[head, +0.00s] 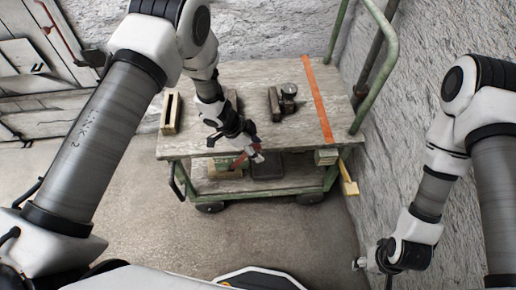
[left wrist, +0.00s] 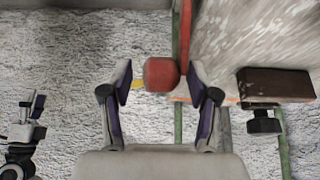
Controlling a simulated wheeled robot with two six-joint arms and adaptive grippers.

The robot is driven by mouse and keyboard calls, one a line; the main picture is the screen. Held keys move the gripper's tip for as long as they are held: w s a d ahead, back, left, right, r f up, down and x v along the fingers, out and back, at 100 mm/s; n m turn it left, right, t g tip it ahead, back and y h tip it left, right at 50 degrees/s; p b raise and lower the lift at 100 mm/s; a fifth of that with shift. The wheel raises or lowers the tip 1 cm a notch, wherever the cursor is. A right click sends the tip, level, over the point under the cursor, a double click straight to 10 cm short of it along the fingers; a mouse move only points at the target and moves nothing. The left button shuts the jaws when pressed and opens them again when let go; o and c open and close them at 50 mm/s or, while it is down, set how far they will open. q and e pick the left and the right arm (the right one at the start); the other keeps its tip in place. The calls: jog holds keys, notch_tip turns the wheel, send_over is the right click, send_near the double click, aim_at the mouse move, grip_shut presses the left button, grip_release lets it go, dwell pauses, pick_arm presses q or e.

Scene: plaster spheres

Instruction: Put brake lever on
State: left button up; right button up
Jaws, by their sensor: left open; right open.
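A red lever with a rounded red end (left wrist: 161,72) shows between and just beyond the fingers of my left gripper (left wrist: 160,88) in the left wrist view. In the head view a red part (head: 240,160) shows by my left gripper (head: 256,153), at the near edge of the cart. The fingers are open on either side of the red end; I cannot tell whether either touches it. A yellow piece (head: 348,180) sticks out at the cart's right side. My right gripper (head: 366,264) is open and empty at the lower right, away from the cart.
The cart's worn wooden top (head: 262,76) carries a wooden block (head: 171,113), a dark metal object (head: 284,101) and an orange strip (head: 318,99). A green handrail (head: 388,50) rises at its right. A rough wall stands at the right. The floor (head: 130,205) in front is clear.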

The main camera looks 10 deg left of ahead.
pick_arm(q)
jog(key=v, duration=1.1)
jog(key=s+f+n+g, duration=0.2)
jog(key=s+f+n, duration=0.75)
jog(key=s, duration=0.75)
jog(key=s+a+f+n+y, duration=0.3)
jog(key=s+a+n+y, duration=0.2)
jog(key=s+a, duration=0.5)
jog(key=shift+n+y+p, duration=0.3)
jog(key=shift+n+p, duration=0.1)
jog(key=shift+n, duration=0.05)
